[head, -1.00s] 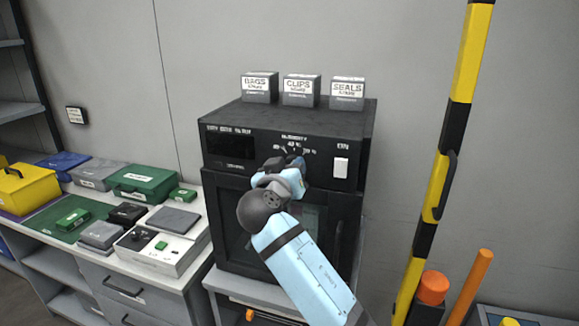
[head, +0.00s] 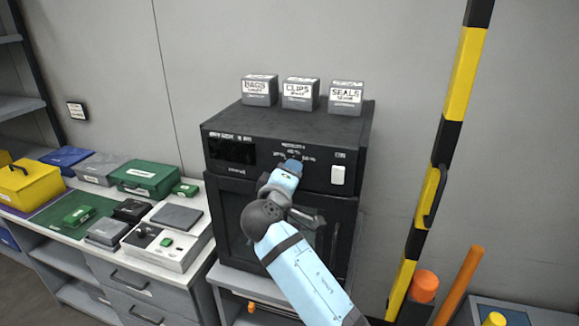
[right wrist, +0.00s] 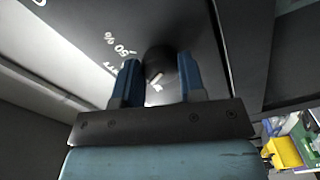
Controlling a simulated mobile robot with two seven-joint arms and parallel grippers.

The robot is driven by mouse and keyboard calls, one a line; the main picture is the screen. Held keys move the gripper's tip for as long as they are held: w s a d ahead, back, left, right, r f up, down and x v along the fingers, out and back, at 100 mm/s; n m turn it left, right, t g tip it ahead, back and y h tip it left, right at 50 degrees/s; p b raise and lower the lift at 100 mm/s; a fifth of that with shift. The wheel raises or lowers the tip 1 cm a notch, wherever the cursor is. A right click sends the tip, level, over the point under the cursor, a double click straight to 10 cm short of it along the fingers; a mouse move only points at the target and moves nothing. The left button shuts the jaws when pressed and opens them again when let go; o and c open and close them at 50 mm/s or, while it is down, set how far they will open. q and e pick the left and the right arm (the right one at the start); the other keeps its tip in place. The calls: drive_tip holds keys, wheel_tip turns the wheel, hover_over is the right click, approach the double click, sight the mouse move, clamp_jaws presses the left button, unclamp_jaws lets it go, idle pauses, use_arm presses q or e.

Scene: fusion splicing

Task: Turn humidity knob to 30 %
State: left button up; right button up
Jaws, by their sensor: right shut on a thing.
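The black cabinet (head: 225,118) stands against the wall, with a humidity scale (head: 293,148) printed on its upper front panel. My right gripper (head: 292,167) is at the panel just under this scale and hides the knob in the head view. In the right wrist view, the dark round knob (right wrist: 160,62) sits between the two blue fingers of my right gripper (right wrist: 158,80), which is shut on it. A "50 %" mark (right wrist: 120,45) is readable beside the knob. White marks show by the fingers, but I cannot tell the knob's setting. My left gripper is out of view.
A white switch (head: 338,175) is right of the knob. Small boxes labelled BAGS (head: 259,91), CLIPS (head: 300,95) and SEALS (head: 346,98) stand on the cabinet. A yellow-black post (head: 447,145) rises at right. A bench with several cases (head: 145,180) is at left.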

drive_tip(key=n+p, duration=0.1)
drive_tip(key=n, duration=0.1)
drive_tip(key=n+p, duration=0.1)
drive_tip(key=shift+r+n+p, duration=0.2)
drive_tip(key=shift+n+p, duration=0.15)
drive_tip(key=shift+n, duration=0.05)
idle(0.4)
drive_tip(key=o, duration=0.9)
drive_tip(key=shift+f, duration=0.1)
